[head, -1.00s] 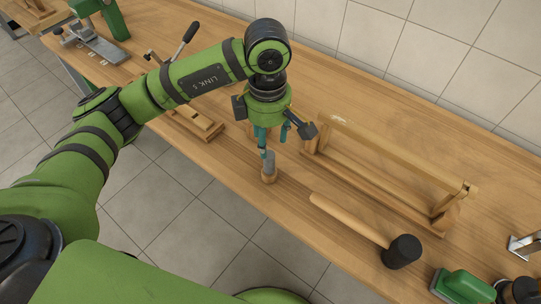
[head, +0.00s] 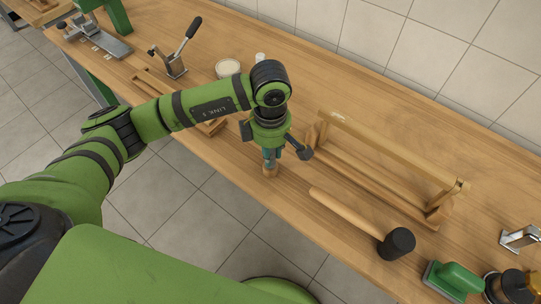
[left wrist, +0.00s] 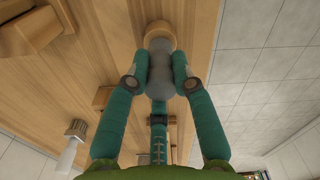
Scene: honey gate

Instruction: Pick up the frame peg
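The frame peg (head: 270,171) has a wooden knob-like foot and a grey upper part. In the head view it stands on the bench near the front edge, with mostly its foot showing below the fingers. In the left wrist view the left gripper (left wrist: 160,76) has a finger pressed to each side of the grey part, and the peg's wooden foot (left wrist: 159,32) shows beyond the fingertips. My right gripper is not in view.
A long wooden frame (head: 385,150) stands just right of the gripper. A mallet (head: 397,243) lies in front of it, and a green-handled tool (head: 452,281) is farther right. A toggle clamp (head: 175,62) and a round pale container (head: 228,68) stand at the back left.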

